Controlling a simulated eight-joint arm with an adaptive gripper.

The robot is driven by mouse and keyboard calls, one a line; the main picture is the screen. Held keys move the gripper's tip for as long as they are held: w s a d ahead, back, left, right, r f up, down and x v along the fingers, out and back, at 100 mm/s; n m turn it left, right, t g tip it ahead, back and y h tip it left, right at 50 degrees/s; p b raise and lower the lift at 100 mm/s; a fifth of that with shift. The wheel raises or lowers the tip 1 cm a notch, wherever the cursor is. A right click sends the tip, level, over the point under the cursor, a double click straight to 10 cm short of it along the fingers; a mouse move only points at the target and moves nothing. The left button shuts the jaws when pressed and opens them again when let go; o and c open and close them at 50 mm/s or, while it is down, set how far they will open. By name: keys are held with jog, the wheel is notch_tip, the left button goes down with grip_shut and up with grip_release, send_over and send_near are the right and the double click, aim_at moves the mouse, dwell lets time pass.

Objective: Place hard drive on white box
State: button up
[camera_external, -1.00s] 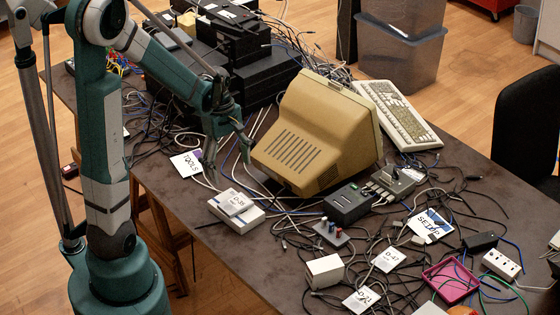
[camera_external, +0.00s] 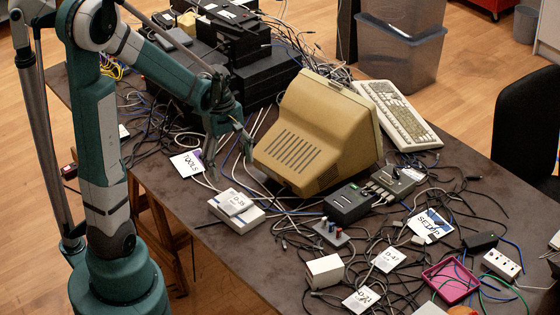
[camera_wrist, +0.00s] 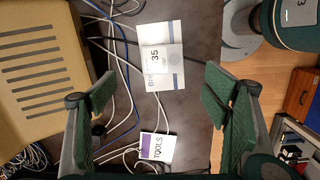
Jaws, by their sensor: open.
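A flat white box with a "35" label (camera_external: 237,207) lies on the dark table in front of the beige monitor. It also shows in the wrist view (camera_wrist: 163,57), ahead of and between my fingers. My gripper (camera_external: 230,152) is above the table, behind this box and left of the monitor. Its green-padded fingers (camera_wrist: 160,92) are spread apart with nothing between them. A smaller white box (camera_external: 325,271) stands nearer the table's front. I cannot tell for sure which thing is the hard drive; a dark box (camera_external: 349,204) sits right of the labelled box.
The beige monitor (camera_external: 317,132) stands close to the right of my gripper. A "TOOLS" card (camera_external: 187,164) lies to its left. Loose cables cover much of the table. A pink tray (camera_external: 450,281) and a keyboard (camera_external: 398,113) are farther right.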

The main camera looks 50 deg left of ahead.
jog(key=s+d+r+m+t, duration=0.3)
jog(key=s+d+r+m, duration=0.1)
jog(key=d+r+m, duration=0.3)
jog(key=s+d+r+m+t+y, duration=0.1)
jog(key=s+d+r+m+t, duration=0.2)
jog(key=s+d+r+m, duration=0.2)
notch_tip(320, 180, up, 4)
jog(key=d+m, duration=0.2)
jog(key=m, duration=0.3)
jog(key=shift+t+y, duration=0.3)
jog(key=shift+t, duration=0.1)
jog(key=shift+d, duration=0.1)
